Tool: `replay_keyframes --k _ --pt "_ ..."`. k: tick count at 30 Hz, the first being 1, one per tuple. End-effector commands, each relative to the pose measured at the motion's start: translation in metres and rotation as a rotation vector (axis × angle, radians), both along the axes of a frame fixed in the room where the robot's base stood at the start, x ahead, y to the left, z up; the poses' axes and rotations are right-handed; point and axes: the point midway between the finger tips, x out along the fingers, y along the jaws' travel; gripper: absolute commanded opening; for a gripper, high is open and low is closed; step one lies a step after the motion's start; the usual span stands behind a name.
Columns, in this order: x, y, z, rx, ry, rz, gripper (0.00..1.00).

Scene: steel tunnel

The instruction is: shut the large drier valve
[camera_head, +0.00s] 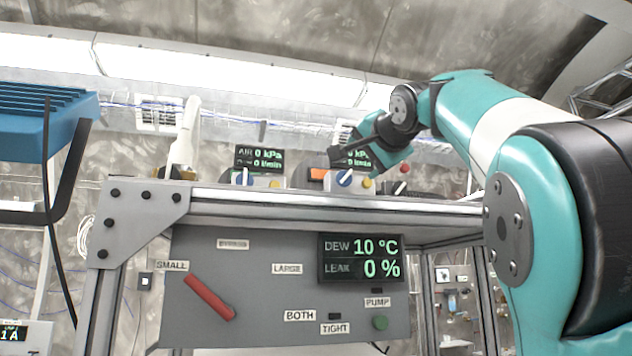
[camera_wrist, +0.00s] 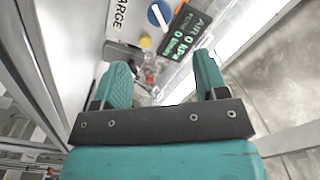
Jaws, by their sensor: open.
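A box with a blue dial and white pointer (camera_head: 345,178) stands on the bench top. In the wrist view a blue dial with a white bar (camera_wrist: 160,14) sits on a unit bearing a partly cut-off label (camera_wrist: 119,17) that reads "ARGE". A yellow button (camera_wrist: 145,41) is beside it. My gripper (camera_wrist: 163,78) is open and empty, with the dial beyond its fingertips and not between them. In the head view my gripper (camera_head: 365,152) is above the bench near the right-hand box, partly covering its display. Whether that dial is open or shut I cannot tell.
A similar box with a dial (camera_head: 243,178) stands to the left, near a white upright object (camera_head: 186,140). The front panel (camera_head: 260,300) has a red lever (camera_head: 209,297) pointing toward SMALL. Its display (camera_head: 361,259) shows 10 °C and 0 %. A blue unit (camera_head: 40,125) is at far left.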

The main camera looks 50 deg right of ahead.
Motion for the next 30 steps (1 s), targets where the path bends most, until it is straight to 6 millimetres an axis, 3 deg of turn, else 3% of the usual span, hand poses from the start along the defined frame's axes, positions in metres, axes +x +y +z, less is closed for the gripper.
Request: replay_keyframes --k 5,21,30 --pt "0.022 -0.011 0.007 0.007 0.006 0.007 0.67" --pt "0.095 -0.057 0.001 0.001 0.008 -0.002 0.67" --pt "0.107 -0.065 -0.001 0.000 0.005 -0.003 0.67"
